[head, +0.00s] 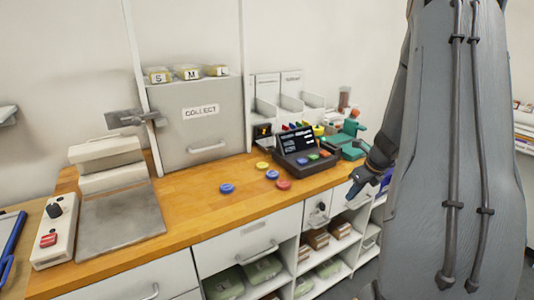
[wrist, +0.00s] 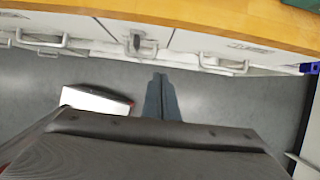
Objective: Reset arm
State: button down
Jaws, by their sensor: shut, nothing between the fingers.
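My gripper (wrist: 160,88) shows in the wrist view with its two dark fingers together and nothing between them. It points over the grey floor, in front of the drawer fronts and below the wooden counter edge. In the head view my large grey arm fills the right side, and its dark lower links reach down beside the counter's right end.
A COLLECT locker (head: 200,125) stands behind. Drawers (head: 247,240) and open shelves lie below.

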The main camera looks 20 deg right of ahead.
jog(key=s+a+r+n+g, duration=0.1)
jog(key=s+a+r+n, duration=0.15)
jog(key=a+n, duration=0.8)
jog(key=s+a+r+n+g, duration=0.1)
jog(key=a+r+n, duration=0.45)
jog(key=a, duration=0.75)
jog(key=s+a+n+g, duration=0.1)
jog(key=s+a+n, duration=1)
jog(key=n, duration=0.7)
jog(key=shift+s+a+r+h, duration=0.2)
jog(key=shift+a+r+h, duration=0.15)
jog(key=shift+a, duration=0.9)
